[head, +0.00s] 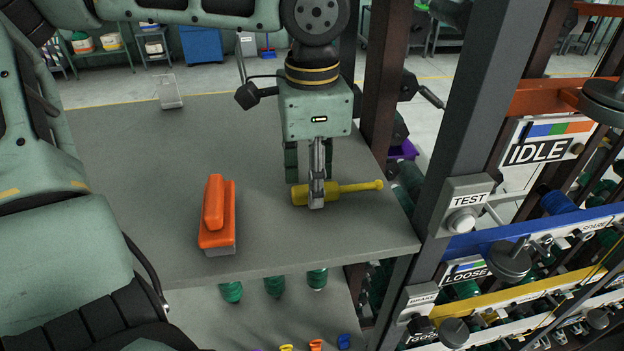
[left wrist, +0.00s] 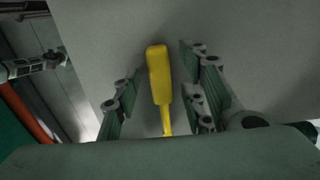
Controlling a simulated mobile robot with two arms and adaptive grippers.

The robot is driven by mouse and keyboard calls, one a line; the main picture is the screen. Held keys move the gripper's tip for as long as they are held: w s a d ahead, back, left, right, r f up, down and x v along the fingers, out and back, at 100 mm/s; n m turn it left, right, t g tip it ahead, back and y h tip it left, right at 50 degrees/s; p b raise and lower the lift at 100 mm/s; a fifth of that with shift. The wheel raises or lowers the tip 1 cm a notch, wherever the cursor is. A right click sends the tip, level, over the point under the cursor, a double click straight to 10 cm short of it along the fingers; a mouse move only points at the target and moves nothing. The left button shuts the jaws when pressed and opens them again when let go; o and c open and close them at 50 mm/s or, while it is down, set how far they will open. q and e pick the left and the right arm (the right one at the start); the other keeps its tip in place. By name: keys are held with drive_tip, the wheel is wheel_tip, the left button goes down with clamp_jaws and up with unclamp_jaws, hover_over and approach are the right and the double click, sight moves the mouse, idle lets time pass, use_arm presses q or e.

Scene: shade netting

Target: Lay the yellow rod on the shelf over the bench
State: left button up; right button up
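The yellow rod (head: 352,188) has a thick handle-like end and a thin end with a small knob. It lies flat near the right edge of a grey tabletop (head: 150,190). My left gripper (head: 304,192) points down over the thick end. In the left wrist view the rod (left wrist: 159,78) lies between the two spread fingers, with a gap on each side. The gripper looks open, and one finger hides part of the rod in the head view. My right gripper is not in view. I cannot make out a separate shelf above this tabletop.
An orange brush-like block (head: 218,212) lies left of the rod. A small grey object (head: 170,92) is at the far left edge. Dark posts and a rack with an IDLE sign (head: 538,151) stand close on the right. Green spools (head: 275,285) show below the front edge.

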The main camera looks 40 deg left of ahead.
use_arm(q)
wheel_tip(320, 180, up, 12)
drive_tip(key=b, duration=0.1)
drive_tip(key=shift+f, duration=0.2)
drive_tip(key=shift+d, duration=0.1)
idle(0.4)
drive_tip(key=shift+s+f, duration=0.1)
